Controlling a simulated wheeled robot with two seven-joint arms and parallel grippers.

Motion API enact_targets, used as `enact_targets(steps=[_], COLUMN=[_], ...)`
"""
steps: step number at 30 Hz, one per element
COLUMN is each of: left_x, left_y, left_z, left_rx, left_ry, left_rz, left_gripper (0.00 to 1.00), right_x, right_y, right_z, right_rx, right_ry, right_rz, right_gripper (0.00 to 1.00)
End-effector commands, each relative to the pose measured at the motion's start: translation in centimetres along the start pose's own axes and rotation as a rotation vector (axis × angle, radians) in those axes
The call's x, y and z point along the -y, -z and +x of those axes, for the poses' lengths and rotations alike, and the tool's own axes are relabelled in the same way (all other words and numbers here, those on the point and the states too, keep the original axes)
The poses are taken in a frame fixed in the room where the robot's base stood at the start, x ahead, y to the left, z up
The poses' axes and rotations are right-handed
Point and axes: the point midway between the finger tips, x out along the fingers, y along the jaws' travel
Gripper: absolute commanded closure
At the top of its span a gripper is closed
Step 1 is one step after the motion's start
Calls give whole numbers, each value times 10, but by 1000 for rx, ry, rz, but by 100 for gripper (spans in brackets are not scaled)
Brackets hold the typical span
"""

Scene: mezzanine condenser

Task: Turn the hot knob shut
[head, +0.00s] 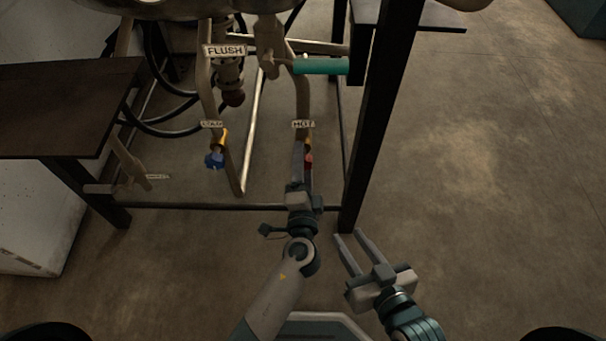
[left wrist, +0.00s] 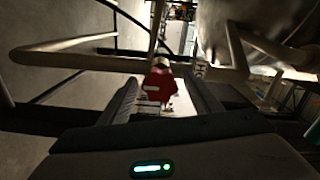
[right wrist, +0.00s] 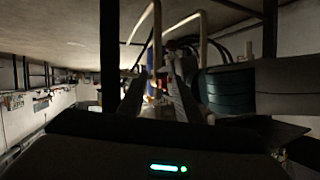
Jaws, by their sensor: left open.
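The hot knob (head: 309,161) is red and sits on a pipe below the "HOT" tag (head: 303,124). In the left wrist view the red knob (left wrist: 158,88) shows between the two fingers of my left gripper (left wrist: 162,98). My left gripper (head: 302,166) is open at the knob and partly hides it in the head view. I cannot tell whether the fingers touch the knob. My right gripper (head: 349,236) is open and empty, lower and to the right, in front of the dark frame post.
A blue knob (head: 214,159) hangs on the left pipe under its own tag. A "FLUSH" tag (head: 225,50) and a teal handle (head: 320,66) are above. A dark post (head: 378,120) stands right of the hot pipe. The floor (head: 490,190) to the right is clear.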

Motion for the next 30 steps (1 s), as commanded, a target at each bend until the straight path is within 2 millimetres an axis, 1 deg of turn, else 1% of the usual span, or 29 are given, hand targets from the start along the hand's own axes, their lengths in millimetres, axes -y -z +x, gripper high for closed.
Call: enact_targets(steps=[5,11,14,24,30], left_x=[-1,-2,-2,-2,-2], left_y=[0,0,-1,0,0], left_z=[-9,-34,-52,-121,-154], left_rx=[0,0,1,-1,-1], left_ry=[0,-2,-2,-3,-2], left_rz=[0,-1,0,1,1], left_gripper=[42,42,42,42,42], right_x=[1,3,6,15,20], right_y=[2,7,14,42,57], right_z=[0,1,1,-2,-6], right_rx=[-10,-46,-90,-250,-336], right_ry=[2,5,9,25,33], right_rz=[0,-3,-5,-20,-27], right_gripper=[69,69,69,69,69])
